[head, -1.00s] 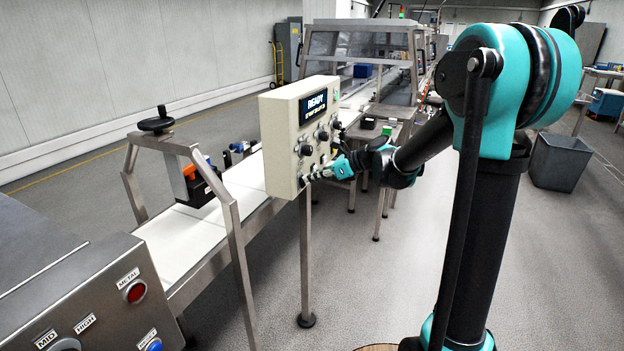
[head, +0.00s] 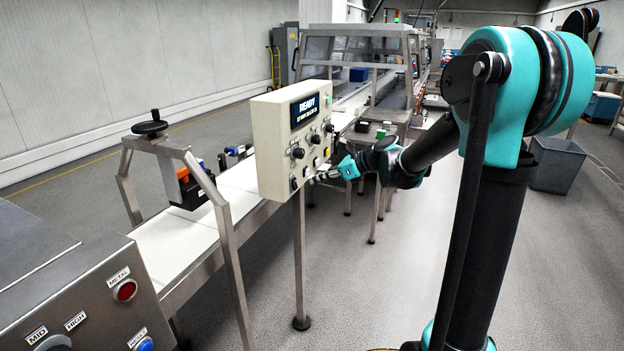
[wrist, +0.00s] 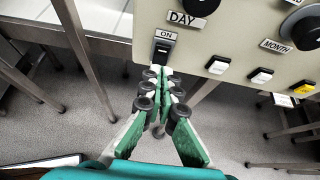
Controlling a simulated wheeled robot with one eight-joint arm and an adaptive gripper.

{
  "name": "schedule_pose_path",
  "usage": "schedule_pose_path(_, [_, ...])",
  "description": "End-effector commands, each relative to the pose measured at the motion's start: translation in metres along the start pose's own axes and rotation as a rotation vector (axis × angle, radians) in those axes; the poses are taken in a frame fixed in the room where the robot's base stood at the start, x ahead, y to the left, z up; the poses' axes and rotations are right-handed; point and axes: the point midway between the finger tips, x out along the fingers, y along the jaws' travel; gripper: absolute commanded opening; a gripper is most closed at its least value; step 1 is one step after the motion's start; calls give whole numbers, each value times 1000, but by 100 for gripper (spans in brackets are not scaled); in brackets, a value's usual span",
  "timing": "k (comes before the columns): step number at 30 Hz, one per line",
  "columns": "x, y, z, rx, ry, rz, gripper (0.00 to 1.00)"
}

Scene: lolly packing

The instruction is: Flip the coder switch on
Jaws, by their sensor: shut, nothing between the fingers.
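The coder panel (head: 268,160) is a beige box on a post, with a lit screen (head: 305,110) that reads READY. In the wrist view a black rocker switch (wrist: 162,51) labelled ON sits at the panel's lower left corner, below the DAY knob (wrist: 187,8). My gripper (wrist: 160,72) is shut and empty, its fingertips just below the switch and covering its lower edge. I cannot tell whether they touch it or which way it is set. In the head view my gripper (head: 314,179) is at the panel's lower edge.
White, white and yellow buttons (wrist: 262,76) run to the right of the switch, under the MONTH knob (wrist: 305,35). A conveyor (head: 185,235) runs behind the panel. A steel control box (head: 85,300) stands at the front left.

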Motion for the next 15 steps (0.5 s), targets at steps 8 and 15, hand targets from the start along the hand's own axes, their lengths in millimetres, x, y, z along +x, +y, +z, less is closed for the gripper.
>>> schedule_pose_path(8, [-56, 0, 15, 1, 0, -3, 0])
schedule_pose_path(15, [-86, 0, 24, 0, 0, -2, 0])
